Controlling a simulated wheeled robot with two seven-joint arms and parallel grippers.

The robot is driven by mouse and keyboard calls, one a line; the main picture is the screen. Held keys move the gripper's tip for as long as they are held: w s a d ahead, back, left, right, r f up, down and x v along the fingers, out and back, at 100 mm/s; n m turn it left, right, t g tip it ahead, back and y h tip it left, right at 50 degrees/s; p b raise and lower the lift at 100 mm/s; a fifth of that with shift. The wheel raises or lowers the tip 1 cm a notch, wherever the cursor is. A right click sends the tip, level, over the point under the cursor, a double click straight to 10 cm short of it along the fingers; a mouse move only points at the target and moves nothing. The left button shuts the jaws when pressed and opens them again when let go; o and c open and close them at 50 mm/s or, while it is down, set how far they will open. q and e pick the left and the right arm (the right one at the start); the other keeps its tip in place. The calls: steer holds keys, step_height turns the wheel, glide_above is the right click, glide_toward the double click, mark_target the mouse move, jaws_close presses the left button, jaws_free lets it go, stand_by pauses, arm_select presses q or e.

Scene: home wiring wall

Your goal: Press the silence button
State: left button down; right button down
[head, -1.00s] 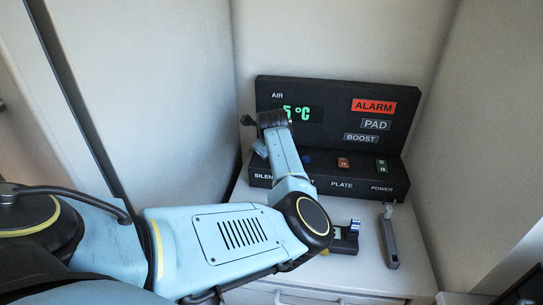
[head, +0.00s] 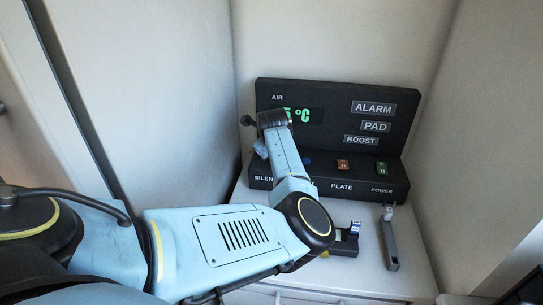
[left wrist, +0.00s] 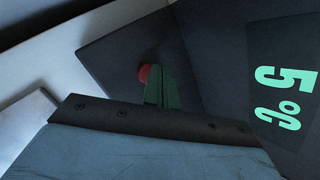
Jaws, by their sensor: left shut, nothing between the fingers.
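The black alarm panel (head: 340,93) stands at the back of the counter, with a sloped row of controls along its front. The "SILEN…" label (head: 263,178) is partly covered by my left arm, and the button above it is hidden in the head view. In the left wrist view a red round button (left wrist: 144,73) shows on the dark panel. My left gripper (left wrist: 155,72) is shut and empty, its fingertips at the button and covering part of it. I cannot tell if they touch it. The ALARM sign (head: 374,108) is grey and unlit. My right gripper is out of view.
A blue control (head: 307,161), a red switch (head: 343,165) and a green switch (head: 381,168) sit further right on the panel. A small dark device (head: 346,239) and a grey bar-shaped object (head: 390,240) lie on the white counter (head: 408,275). Walls enclose the corner.

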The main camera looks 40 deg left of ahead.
arm_select(q)
steer(key=shift+r, duration=0.3)
steer(key=shift+r+p, duration=1.45)
steer(key=shift+r, duration=1.15)
steer(key=shift+f, duration=0.1)
